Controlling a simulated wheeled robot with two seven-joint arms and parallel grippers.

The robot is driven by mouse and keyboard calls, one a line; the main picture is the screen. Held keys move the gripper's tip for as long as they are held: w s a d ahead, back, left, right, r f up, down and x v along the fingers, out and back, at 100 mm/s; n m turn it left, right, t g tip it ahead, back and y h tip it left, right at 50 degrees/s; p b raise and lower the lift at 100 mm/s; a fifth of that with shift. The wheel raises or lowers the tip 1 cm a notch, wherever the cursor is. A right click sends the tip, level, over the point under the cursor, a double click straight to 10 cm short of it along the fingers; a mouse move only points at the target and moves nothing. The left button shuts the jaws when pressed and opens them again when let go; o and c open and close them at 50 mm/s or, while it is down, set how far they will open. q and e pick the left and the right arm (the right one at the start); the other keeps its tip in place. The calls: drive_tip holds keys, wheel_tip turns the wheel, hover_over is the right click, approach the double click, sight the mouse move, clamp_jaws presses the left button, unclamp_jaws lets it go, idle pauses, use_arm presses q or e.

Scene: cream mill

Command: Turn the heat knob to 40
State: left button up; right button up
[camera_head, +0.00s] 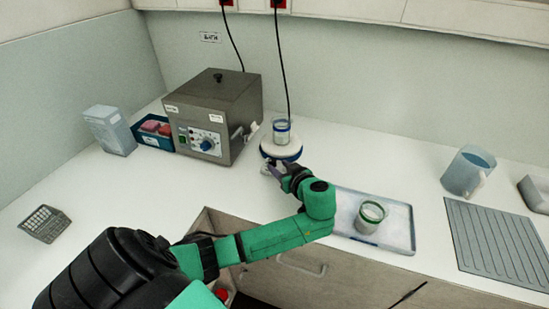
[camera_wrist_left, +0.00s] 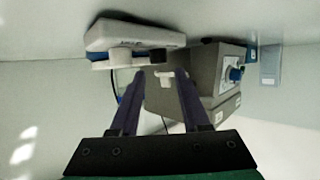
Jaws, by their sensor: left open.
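A white round-topped stirrer plate (camera_head: 281,149) with a blue edge stands on the bench, with a glass beaker (camera_head: 281,130) on top. In the left wrist view the stirrer (camera_wrist_left: 135,33) appears upside down, with a dark knob (camera_wrist_left: 158,54) and a pale knob (camera_wrist_left: 121,54) on its front. My left gripper (camera_head: 270,170) is at the stirrer's front left, open. Its fingers (camera_wrist_left: 161,74) are apart, with the dark knob seen between and beyond the tips; contact cannot be told. Knob labels and settings are unreadable. My right gripper is not in view.
A grey water bath (camera_head: 215,105) with a blue knob (camera_head: 206,145) stands left of the stirrer. A tray (camera_head: 398,238) with a green-rimmed jar (camera_head: 369,217) lies to the right. A blue box, a rack, a jug and a ribbed mat are farther out. Cords hang behind.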

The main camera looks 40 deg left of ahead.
sight(273, 162)
use_arm(q)
drive_tip(key=x, duration=0.5)
drive_tip(key=shift+w+d+p, duration=0.1)
drive_tip(key=shift+w+p, duration=0.05)
drive_tip(key=shift+p, duration=0.2)
clamp_jaws()
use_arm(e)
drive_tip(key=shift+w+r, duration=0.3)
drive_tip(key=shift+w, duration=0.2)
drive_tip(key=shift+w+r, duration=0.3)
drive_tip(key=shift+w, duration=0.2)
use_arm(q)
drive_tip(key=shift+f, duration=0.1)
